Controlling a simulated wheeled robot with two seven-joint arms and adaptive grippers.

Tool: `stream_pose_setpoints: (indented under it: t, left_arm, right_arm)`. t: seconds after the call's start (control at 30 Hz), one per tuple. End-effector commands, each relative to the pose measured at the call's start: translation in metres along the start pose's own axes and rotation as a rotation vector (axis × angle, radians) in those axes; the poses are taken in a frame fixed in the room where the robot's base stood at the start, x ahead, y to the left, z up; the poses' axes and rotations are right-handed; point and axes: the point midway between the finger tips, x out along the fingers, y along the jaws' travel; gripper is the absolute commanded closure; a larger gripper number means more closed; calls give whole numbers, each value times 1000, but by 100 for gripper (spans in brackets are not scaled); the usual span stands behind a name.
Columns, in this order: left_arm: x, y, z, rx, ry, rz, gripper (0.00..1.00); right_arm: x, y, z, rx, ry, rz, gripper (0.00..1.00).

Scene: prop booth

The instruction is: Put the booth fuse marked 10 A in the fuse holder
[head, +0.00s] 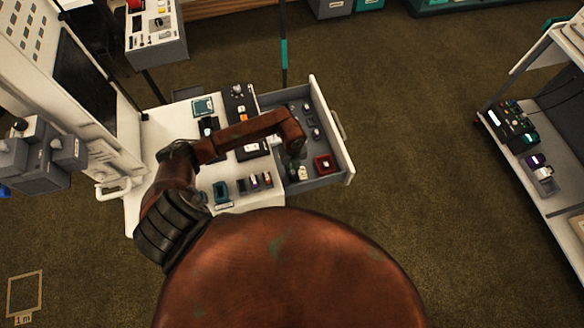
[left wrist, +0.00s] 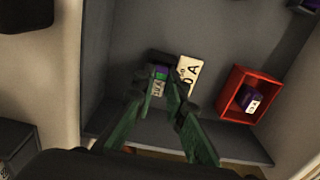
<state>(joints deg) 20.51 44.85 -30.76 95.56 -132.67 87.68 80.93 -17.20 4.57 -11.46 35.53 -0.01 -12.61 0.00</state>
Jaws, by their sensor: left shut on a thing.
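The fuse has a white label too small to read surely. It is inside the open grey drawer (head: 329,178). A white card (left wrist: 188,74) with black print ending in "A" stands just right of it, partly hidden by a finger. In the head view the left arm reaches over the drawer and its end hides the held fuse. I cannot tell which thing is the fuse holder. My right gripper is out of view.
A red open box (left wrist: 248,94) in the drawer holds a purple block (left wrist: 249,100) with a white label; the box also shows in the head view (head: 323,164). Several small items stand on the white table (head: 160,128) left of the drawer. A shelf (head: 562,190) stands far right.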

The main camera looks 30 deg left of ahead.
Motion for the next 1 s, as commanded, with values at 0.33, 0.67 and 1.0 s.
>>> stream_pose_setpoints:
  t: [0.33,0.67,1.0]
  left_arm:
    - [6,0,0,0,0,1,100]
    - [7,0,0,0,0,0,100]
    - [7,0,0,0,0,0,69]
  right_arm:
    - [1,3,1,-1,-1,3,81]
    - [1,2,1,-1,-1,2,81]
    - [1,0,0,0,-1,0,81]
